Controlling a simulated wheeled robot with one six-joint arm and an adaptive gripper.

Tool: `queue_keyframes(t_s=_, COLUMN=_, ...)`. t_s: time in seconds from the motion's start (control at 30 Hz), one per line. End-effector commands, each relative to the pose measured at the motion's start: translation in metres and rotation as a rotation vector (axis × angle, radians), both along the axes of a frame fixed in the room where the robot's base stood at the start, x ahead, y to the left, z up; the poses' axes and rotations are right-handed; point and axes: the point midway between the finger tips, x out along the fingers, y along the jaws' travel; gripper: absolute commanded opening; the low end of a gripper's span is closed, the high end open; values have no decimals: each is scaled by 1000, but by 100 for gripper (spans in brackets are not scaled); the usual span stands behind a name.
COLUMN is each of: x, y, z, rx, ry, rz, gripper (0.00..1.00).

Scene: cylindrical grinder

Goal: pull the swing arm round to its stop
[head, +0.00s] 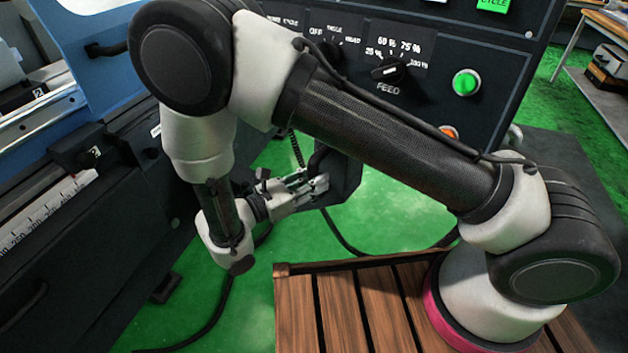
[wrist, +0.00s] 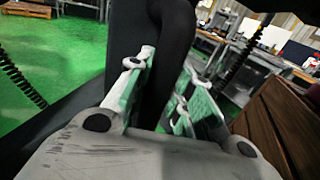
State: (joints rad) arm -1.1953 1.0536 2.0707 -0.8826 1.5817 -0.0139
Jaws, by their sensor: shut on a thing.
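The swing arm's black control panel (head: 440,98) fills the upper right of the head view, with knobs, a green button and a FEED label. A black bar handle (head: 318,161) shows at its lower left edge. My gripper (head: 312,184) reaches in from the left below the panel and is shut on this handle. In the wrist view the dark handle (wrist: 174,50) runs down between the two green-padded fingers of my gripper (wrist: 160,98). The panel's support and any stop cannot be made out.
The blue and black grinder body (head: 110,60) with a scale stands at the left. A wooden slatted platform (head: 340,310) is in front. Green floor is open between them, with black cables (head: 215,315) across it. A table (head: 605,25) stands at the far right.

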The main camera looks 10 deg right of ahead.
Motion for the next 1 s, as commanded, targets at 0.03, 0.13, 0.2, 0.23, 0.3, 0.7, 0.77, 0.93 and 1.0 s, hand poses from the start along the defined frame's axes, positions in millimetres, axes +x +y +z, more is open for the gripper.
queue_keyframes(t_s=0.03, x=0, y=0, z=0, rx=-2, ry=0, rz=0, gripper=0)
queue_keyframes(t_s=0.13, x=0, y=0, z=0, rx=-2, ry=0, rz=0, gripper=0)
queue_keyframes(t_s=0.2, x=0, y=0, z=0, rx=-2, ry=0, rz=0, gripper=0)
queue_keyframes(t_s=0.23, x=0, y=0, z=0, rx=-2, ry=0, rz=0, gripper=0)
queue_keyframes(t_s=0.3, x=0, y=0, z=0, rx=-2, ry=0, rz=0, gripper=0)
queue_keyframes(t_s=0.7, x=0, y=0, z=0, rx=0, ry=0, rz=1, gripper=44)
queue_keyframes(t_s=0.77, x=0, y=1, z=0, rx=0, ry=0, rz=1, gripper=44)
queue_keyframes(t_s=0.93, x=-6, y=12, z=0, rx=2, ry=-2, rz=3, gripper=44)
queue_keyframes(t_s=1.0, x=-13, y=24, z=0, rx=1, ry=0, rz=5, gripper=44)
